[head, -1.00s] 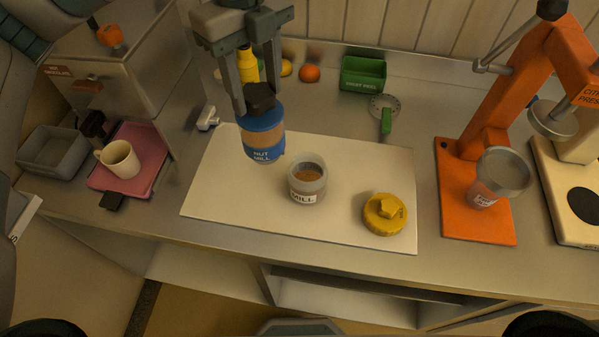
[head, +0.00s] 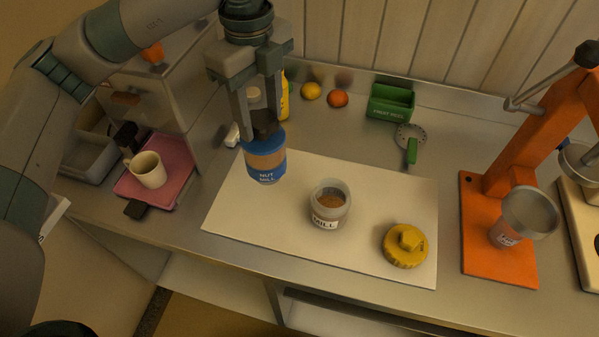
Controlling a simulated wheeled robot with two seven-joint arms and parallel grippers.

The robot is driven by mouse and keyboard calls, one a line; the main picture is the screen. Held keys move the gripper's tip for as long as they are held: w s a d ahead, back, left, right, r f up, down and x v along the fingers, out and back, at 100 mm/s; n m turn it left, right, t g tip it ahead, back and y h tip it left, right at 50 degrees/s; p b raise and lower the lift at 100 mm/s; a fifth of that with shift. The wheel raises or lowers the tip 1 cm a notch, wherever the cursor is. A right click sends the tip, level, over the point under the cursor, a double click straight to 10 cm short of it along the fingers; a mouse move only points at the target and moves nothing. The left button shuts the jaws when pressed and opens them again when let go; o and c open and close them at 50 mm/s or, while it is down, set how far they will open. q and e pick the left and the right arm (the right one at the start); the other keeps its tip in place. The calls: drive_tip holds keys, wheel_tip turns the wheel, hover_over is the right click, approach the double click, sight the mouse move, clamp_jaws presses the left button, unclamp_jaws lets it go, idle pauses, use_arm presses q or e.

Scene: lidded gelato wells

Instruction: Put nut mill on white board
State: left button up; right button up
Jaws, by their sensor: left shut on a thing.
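The nut mill (head: 266,160), a blue jar with a tan band and a dark knob on top, is upright in my left gripper (head: 262,122). The gripper is shut on its dark knob from above. The mill is over the back left part of the white board (head: 245,215); I cannot tell whether its base touches the board. On the board stand an open clear jar labelled MILL (head: 329,208) with brown contents and, to its right, a yellow lid with a knob (head: 405,245). My right gripper is not in view.
An orange citrus press (head: 490,210) with a metal cup (head: 525,215) stands right of the board. A green box (head: 390,103), a green-handled strainer (head: 411,145), and fruit (head: 338,98) are behind. A pink tray (head: 165,175) with a cream mug (head: 149,170) is left.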

sight(264, 146)
use_arm(q)
wheel_tip(264, 146, down, 4)
drive_tip(key=shift+f+p, duration=0.2)
drive_tip(key=shift+p, duration=0.7)
drive_tip(key=shift+f, duration=0.55)
drive_tip(key=shift+f, duration=0.1)
wheel_tip(264, 146, down, 2)
drive_tip(key=shift+f+p, duration=0.25)
drive_tip(key=shift+p, duration=0.45)
drive_tip(key=shift+f, duration=0.5)
